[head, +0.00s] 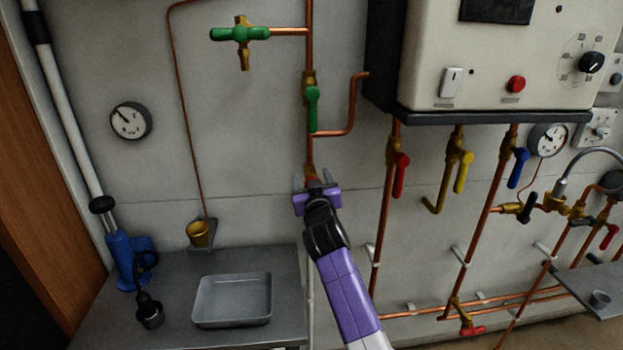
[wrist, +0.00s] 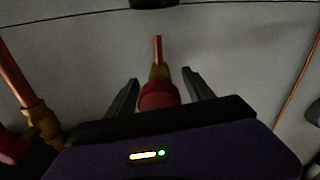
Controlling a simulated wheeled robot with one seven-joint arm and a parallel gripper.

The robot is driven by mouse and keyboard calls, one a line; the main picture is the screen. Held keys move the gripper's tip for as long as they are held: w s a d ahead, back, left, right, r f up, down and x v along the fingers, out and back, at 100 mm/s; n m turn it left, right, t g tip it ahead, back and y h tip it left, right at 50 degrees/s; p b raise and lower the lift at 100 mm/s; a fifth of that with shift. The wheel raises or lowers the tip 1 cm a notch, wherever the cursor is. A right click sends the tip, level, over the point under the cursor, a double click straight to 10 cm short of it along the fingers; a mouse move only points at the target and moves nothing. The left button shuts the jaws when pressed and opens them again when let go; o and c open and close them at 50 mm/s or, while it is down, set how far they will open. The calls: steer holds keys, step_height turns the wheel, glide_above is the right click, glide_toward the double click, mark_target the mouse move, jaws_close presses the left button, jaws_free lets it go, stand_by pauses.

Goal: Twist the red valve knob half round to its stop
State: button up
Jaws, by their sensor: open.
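The red valve knob (wrist: 158,96) sits below a brass fitting on a copper pipe in the wrist view. In the head view only a little of the red knob (head: 311,180) shows at the bottom of the vertical copper pipe, mostly hidden by my gripper. My gripper (head: 312,182) is purple and open at the wall. In the wrist view its two dark fingers (wrist: 160,76) stand on either side of the knob, with a visible gap on each side. Whether the palm touches the knob cannot be told.
A green-handled valve (head: 312,108) is above on the same pipe. A red lever (head: 400,175) hangs to the right under the boiler box (head: 490,60). A grey bench (head: 100,330) with a metal tray (head: 232,300) stands lower left. Bare wall lies left of my gripper.

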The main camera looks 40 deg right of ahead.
jaws_close()
steer(key=shift+f, duration=0.1)
